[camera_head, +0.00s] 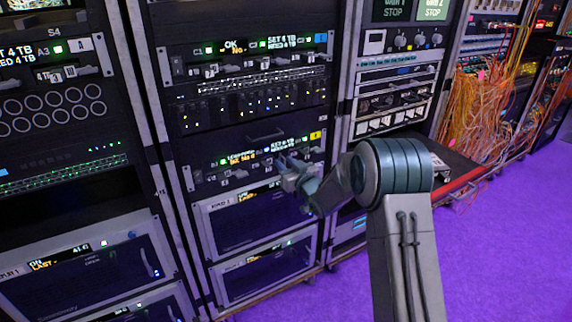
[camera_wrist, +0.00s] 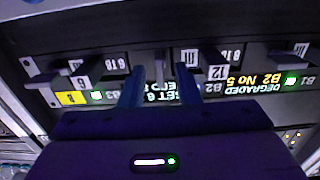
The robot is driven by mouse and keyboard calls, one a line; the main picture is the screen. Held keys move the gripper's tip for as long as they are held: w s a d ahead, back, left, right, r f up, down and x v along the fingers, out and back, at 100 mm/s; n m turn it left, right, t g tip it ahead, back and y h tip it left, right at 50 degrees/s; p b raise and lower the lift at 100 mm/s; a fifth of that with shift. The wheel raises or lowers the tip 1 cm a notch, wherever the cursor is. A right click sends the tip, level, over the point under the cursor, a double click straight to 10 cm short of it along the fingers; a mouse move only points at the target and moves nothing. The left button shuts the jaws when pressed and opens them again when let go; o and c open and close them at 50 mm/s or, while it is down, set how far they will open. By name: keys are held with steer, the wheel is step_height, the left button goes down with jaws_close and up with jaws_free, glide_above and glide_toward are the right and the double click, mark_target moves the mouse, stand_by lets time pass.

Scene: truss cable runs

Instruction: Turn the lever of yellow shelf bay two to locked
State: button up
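The yellow shelf (camera_head: 250,160) is the dark unit with the yellow tag (camera_head: 315,135) at its right end, in the middle rack. My gripper (camera_head: 286,170) is at its front, right of centre, and covers part of it. The wrist view shows the shelf upside down, with its yellow tag (camera_wrist: 70,98) at left. My gripper's two fingers (camera_wrist: 160,84) are apart there, one on each side of a middle lever (camera_wrist: 160,64), with a gap seemingly on both sides. Other levers are at left (camera_wrist: 50,79) and right (camera_wrist: 284,61). The middle bay's screen is partly hidden.
A similar shelf with a blue tag (camera_head: 320,39) is higher in the same rack. Two framed units (camera_head: 245,215) are below the yellow shelf. Orange cables (camera_head: 480,105) hang at the right. Purple floor (camera_head: 500,240) is clear at front right.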

steer(key=shift+w+a, duration=0.1)
steer(key=shift+w, duration=0.05)
jaws_close()
steer(key=shift+f+n+b, duration=0.15)
steer(key=shift+n+b, duration=0.15)
steer(key=shift+b, duration=0.4)
steer(key=shift+a+f+n+b, duration=0.1)
steer(key=shift+a+n+b, duration=0.05)
steer(key=shift+n+b, duration=9.65)
steer(key=m+b, duration=0.2)
steer(key=shift+b, duration=0.3)
